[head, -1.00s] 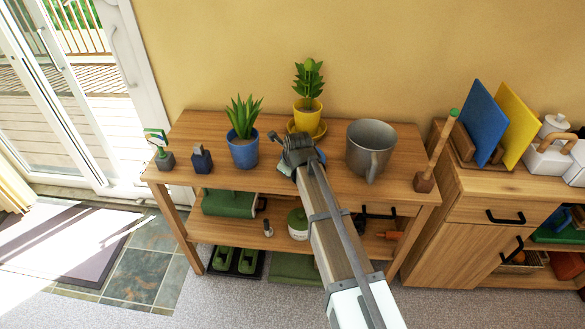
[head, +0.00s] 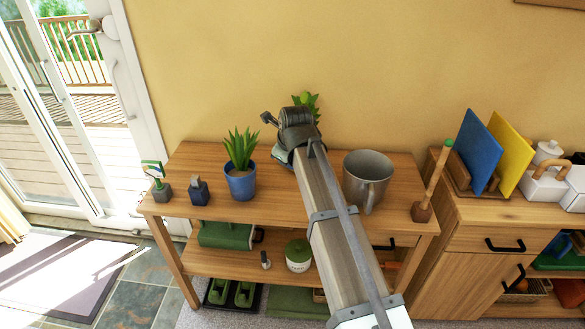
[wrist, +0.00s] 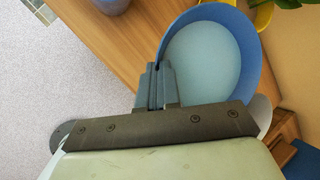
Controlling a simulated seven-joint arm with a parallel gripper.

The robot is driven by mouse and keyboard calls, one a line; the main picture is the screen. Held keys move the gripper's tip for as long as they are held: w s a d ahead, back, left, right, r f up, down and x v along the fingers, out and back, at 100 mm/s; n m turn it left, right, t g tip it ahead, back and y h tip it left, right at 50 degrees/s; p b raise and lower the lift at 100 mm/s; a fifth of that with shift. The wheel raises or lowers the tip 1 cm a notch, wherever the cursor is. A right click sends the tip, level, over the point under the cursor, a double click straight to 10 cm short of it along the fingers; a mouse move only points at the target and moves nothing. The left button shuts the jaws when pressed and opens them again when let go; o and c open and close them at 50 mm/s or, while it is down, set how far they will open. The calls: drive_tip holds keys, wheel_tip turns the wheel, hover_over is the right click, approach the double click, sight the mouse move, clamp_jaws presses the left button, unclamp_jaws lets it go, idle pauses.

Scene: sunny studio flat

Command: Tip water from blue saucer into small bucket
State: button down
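The blue saucer (wrist: 246,45) shows in the wrist view with pale blue water (wrist: 205,62) spread over its inside. My gripper (wrist: 157,75) is shut on the saucer's near-left rim and holds it above the wooden table. In the head view my gripper (head: 292,128) is raised over the back middle of the table, and my arm hides most of the saucer. The small bucket (head: 362,182), grey metal with a side handle, stands upright on the table to the right of my gripper. Its inside bottom cannot be seen.
A potted aloe in a blue pot (head: 240,185) stands left of my gripper. A leafy plant (head: 307,103) is behind it, its yellow pot (wrist: 264,15) partly seen in the wrist view. A wooden post with a green tip (head: 430,185) stands right of the bucket.

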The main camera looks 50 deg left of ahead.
drive_tip(key=shift+m+t, duration=0.4)
drive_tip(key=shift+m, duration=0.1)
drive_tip(key=w+r, duration=0.1)
drive_tip(key=r, duration=0.2)
drive_tip(key=w+d+r, duration=0.1)
drive_tip(key=r, duration=0.1)
drive_tip(key=shift+w+r, duration=0.25)
drive_tip(key=shift+w, duration=0.1)
drive_tip(key=shift+w+d+r+m+t+h, duration=0.1)
drive_tip(key=shift+w+d+m+t+h, duration=0.2)
drive_tip(key=shift+w+d+m, duration=0.4)
drive_tip(key=m, duration=0.2)
drive_tip(key=shift+w+d+m+t+h, duration=0.15)
drive_tip(key=shift+d+m+t+h, duration=0.15)
drive_tip(key=shift+t+h, duration=0.1)
drive_tip(key=shift+w+d+f+g, duration=0.35)
drive_tip(key=shift+w+f+g, duration=0.15)
drive_tip(key=shift+w+g, duration=0.25)
drive_tip(key=shift+m, duration=0.3)
